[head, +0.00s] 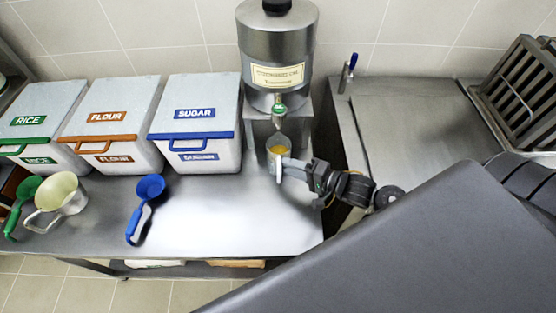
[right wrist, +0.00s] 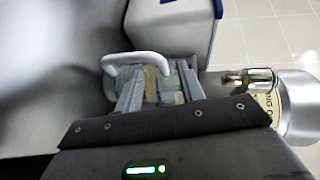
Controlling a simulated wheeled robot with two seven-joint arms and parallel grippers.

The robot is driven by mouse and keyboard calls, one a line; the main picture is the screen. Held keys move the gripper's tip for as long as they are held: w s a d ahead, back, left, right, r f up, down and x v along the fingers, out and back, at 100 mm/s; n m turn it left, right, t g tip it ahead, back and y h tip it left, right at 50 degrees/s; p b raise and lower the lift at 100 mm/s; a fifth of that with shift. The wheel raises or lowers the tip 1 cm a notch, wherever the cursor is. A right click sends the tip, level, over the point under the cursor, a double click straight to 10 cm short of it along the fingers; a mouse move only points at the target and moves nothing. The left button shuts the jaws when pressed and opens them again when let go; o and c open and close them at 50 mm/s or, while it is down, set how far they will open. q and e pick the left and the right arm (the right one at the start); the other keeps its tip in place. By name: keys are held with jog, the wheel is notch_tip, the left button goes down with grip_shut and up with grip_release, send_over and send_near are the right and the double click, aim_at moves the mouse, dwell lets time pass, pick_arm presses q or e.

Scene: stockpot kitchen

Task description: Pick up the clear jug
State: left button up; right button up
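The clear jug (head: 279,146) stands under the dispenser's tap with some yellowish liquid in it. Its white handle faces the front. My left gripper is not in view.
A steel dispenser (head: 276,45) with a tap (head: 279,108) stands above the jug. Rice (head: 42,118), flour (head: 110,122) and sugar (head: 195,122) bins stand left. The counter (head: 230,210) front right is clear.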

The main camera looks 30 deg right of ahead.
aim_at(279, 163)
jog(key=r+p+x, duration=0.1)
jog(key=x, duration=0.5)
jog(key=shift+f, duration=0.35)
jog(key=shift+a, duration=0.1)
grip_shut()
